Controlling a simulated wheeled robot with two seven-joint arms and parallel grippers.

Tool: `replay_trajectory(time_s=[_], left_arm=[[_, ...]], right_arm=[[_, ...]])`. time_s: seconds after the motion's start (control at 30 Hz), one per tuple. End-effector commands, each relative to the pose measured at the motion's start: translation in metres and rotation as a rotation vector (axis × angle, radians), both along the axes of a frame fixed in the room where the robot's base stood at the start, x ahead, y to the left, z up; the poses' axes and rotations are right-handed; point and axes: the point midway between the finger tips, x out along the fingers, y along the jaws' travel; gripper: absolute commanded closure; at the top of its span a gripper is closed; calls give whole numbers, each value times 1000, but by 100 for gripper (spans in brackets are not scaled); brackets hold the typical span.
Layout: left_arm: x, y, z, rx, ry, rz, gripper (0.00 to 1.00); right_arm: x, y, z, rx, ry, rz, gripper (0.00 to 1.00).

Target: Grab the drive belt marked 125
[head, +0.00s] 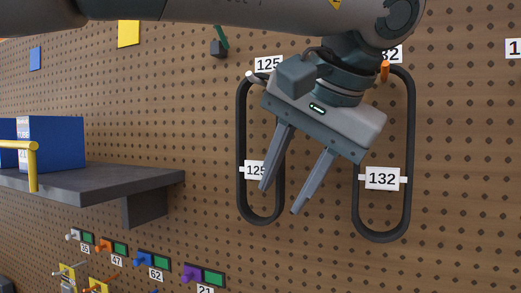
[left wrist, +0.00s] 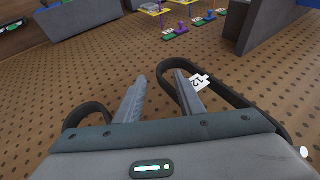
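My left gripper (head: 278,200) is open and empty in front of the board. One finger overlaps the belt's right strand in the head view; the other points between the two belts. I cannot tell whether the finger touches the belt. The gripper body hides part of the belt's top. My right gripper is not in view.
A similar black belt marked 132 (head: 410,150) hangs close on the right. A grey shelf (head: 150,179) with blue boxes (head: 55,143) juts out at the left. Below it are several coloured pegs with number tags. The board below the belts is clear.

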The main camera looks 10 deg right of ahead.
Motion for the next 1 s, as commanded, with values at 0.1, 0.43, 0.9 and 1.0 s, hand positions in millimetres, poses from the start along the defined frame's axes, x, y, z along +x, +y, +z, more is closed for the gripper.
replay_trajectory(time_s=[0.1, 0.43, 0.9, 1.0], left_arm=[[7, 3, -8, 1, 1, 1, 65], [29, 9, -39, 1, 1, 0, 65], [31, 9, -43, -1, 0, 1, 65], [31, 9, -43, -1, 0, 1, 72]], right_arm=[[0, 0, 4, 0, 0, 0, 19], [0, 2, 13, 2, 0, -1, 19], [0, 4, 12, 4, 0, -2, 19], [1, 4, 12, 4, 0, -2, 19]])
